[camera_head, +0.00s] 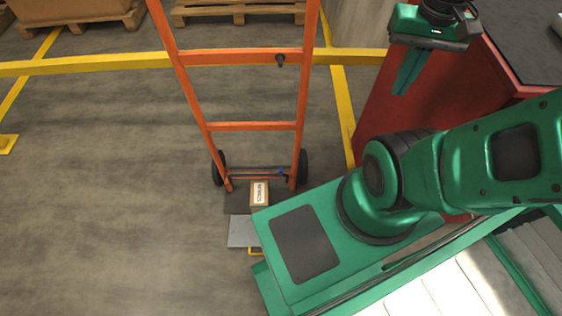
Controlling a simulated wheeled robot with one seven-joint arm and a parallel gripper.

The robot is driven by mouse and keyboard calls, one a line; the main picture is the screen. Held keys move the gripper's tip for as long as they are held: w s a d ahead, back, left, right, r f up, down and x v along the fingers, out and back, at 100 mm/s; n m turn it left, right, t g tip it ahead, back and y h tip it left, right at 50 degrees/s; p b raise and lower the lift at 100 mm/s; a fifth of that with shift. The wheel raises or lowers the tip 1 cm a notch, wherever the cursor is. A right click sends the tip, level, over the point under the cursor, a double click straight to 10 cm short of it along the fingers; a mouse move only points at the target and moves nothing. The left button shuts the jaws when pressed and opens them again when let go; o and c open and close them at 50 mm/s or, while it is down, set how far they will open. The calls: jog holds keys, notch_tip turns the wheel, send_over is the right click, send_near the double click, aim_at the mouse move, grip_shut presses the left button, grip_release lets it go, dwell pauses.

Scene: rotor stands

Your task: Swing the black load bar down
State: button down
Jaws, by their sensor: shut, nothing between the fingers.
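My gripper (402,88) is at the upper right, pointing down beside the red cabinet, with its green fingers together and nothing in them. An orange hand truck (254,127) stands upright left of centre, apart from my gripper. A dark bar (246,170) runs across its foot between the two black wheels, with a small blue spot near its right end. I cannot tell for sure whether this is the black load bar. A dark plate (236,203) lies at the foot, with a small labelled carton (259,194) on it.
A red cabinet (395,130) with a dark top (520,45) stands at the right. A grey plate (242,231) lies on the floor before the truck. Pallets (238,12) stand at the back. The floor (100,200) at left is clear.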

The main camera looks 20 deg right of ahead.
jog(key=w+d+f+n+g+h, duration=0.1)
jog(key=w+d+f+n, duration=0.15)
jog(key=w, duration=0.45)
jog(key=w+d+f+n, duration=0.1)
jog(key=w+f+n, duration=0.2)
jog(key=w, duration=0.5)
jog(key=w+a+f+n+g, duration=0.1)
jog(key=w+f+n, duration=0.3)
jog(key=w+f, duration=0.75)
jog(key=w+a+f+n+y, duration=0.1)
jog(key=a+f, duration=0.3)
jog(key=f, duration=0.8)
jog(key=w+a+f+n+g+y, duration=0.1)
jog(key=a+f+n, duration=0.3)
jog(key=f, duration=0.9)
jog(key=w+a+f+n+y, duration=0.1)
jog(key=a+f, duration=0.4)
jog(key=f, duration=0.8)
jog(key=shift+w+a+n, duration=0.25)
jog(key=shift+w+n, duration=0.5)
jog(key=shift+n, duration=0.2)
